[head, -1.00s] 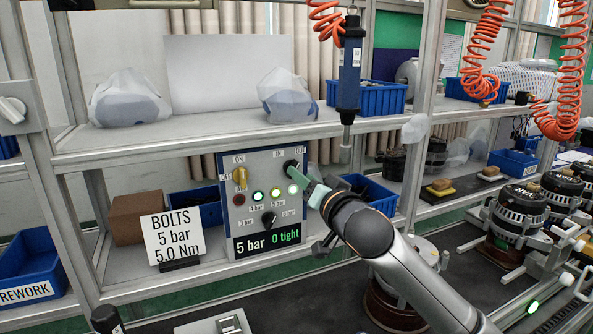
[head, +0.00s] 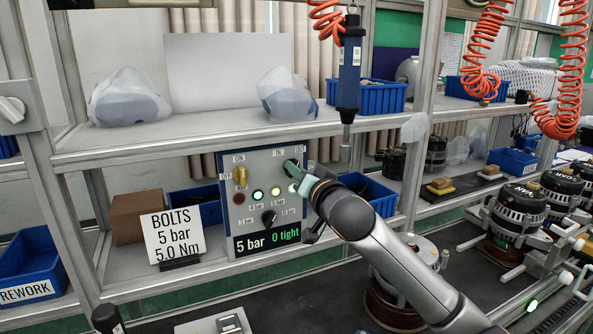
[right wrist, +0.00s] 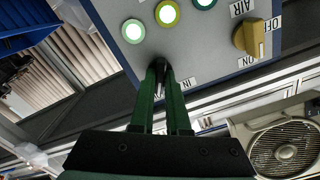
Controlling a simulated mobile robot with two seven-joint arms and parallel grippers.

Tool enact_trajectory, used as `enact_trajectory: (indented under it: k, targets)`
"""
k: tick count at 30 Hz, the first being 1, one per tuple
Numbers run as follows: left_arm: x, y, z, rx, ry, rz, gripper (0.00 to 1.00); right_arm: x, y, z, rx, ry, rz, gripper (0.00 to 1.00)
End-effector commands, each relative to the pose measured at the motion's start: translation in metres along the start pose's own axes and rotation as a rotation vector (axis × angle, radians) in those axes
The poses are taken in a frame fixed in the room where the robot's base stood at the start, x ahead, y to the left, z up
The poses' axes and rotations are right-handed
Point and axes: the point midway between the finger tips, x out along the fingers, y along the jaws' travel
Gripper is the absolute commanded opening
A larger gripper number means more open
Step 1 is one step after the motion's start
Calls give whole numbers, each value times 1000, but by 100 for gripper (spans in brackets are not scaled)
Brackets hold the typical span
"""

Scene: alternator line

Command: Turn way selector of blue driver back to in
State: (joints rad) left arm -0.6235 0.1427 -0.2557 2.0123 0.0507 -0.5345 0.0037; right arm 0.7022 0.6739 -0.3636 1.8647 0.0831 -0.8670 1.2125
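The blue driver (head: 349,72) hangs upright from an orange coiled hose in front of the upper shelf. Its control panel (head: 226,205) stands below. The way selector (head: 290,166) is the black knob at the panel's upper right, between the IN and OUT labels. My right gripper (head: 297,173) is at this knob and partly hides it. In the right wrist view its green fingers (right wrist: 161,75) close around the dark selector, which is mostly hidden between them; its exact pointing is unclear. My left gripper is not in view.
The panel also has a yellow air knob (head: 240,176), a black pressure knob (head: 269,217), lit lamps and a display reading "5 bar 0 tight" (head: 266,240). A BOLTS sign (head: 173,238) stands left of it. Alternators (head: 520,207) stand at the right.

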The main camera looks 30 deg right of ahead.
Motion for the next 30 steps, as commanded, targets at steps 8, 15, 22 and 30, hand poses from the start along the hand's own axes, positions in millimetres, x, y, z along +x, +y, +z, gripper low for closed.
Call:
enact_trajectory:
  k: [8, 15, 22, 30]
  targets:
    - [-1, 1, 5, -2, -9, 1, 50, 0, 0, 0, 0, 0, 0, 0]
    - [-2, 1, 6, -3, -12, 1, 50, 0, 0, 0, 0, 0, 0, 0]
    - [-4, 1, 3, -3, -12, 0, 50, 0, 0, -1, -26, -1, 0, 0]
    - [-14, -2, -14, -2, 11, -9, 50, 0, -1, -3, -169, -2, 2, 0]
